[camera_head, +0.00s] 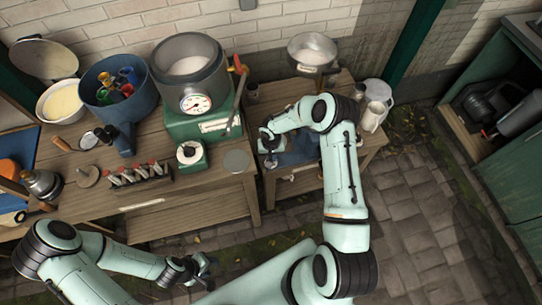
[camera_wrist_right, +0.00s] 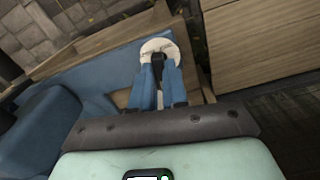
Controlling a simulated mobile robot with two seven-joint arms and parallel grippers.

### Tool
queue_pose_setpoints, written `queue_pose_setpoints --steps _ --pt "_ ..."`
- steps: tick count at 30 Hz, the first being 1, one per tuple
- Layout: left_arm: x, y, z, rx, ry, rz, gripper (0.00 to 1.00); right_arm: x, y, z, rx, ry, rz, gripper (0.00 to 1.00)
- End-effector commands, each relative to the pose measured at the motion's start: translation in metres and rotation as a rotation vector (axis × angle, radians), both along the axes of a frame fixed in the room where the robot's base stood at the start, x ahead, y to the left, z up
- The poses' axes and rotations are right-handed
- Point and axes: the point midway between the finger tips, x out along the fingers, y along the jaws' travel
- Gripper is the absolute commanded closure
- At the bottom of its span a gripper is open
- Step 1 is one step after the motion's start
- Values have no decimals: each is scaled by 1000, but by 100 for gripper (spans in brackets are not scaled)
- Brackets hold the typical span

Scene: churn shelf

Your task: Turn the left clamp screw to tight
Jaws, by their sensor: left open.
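In the right wrist view, the two blue fingers of my right gripper (camera_wrist_right: 158,80) stand on either side of a narrow dark piece (camera_wrist_right: 158,65) in front of a pale round disc (camera_wrist_right: 158,46). I cannot tell whether this is the left clamp screw, nor whether the fingers press on it. In the head view my right gripper (camera_head: 268,142) points down at the left part of the low bench, beside a blue object (camera_head: 300,150); its fingertips are hard to make out. My left gripper (camera_head: 203,268) is open and empty, low in front of the benches.
The wooden workbench (camera_head: 215,190) holds a green scale with a dial (camera_head: 196,103), a blue tub (camera_head: 115,75) and several small bottles. The paved floor (camera_head: 420,215) at right is clear.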

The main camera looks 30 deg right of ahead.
Motion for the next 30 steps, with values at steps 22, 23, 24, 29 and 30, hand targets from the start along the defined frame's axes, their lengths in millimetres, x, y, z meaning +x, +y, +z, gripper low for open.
queue_pose_setpoints --steps 22,23,24,29,30 --pt "-64 0 -92 0 73 0 57 -1 -1 -1 -1 3 -389 100" --pt "-64 0 -91 0 73 0 57 -1 0 -1 -1 3 -390 100" --pt "-64 0 -91 1 72 0 57 -1 0 0 -1 3 -391 100" --pt "-64 0 -90 0 71 0 57 -1 0 0 -1 3 -389 100" --pt "-64 0 -90 0 71 0 57 -1 -1 0 -1 3 -389 80"
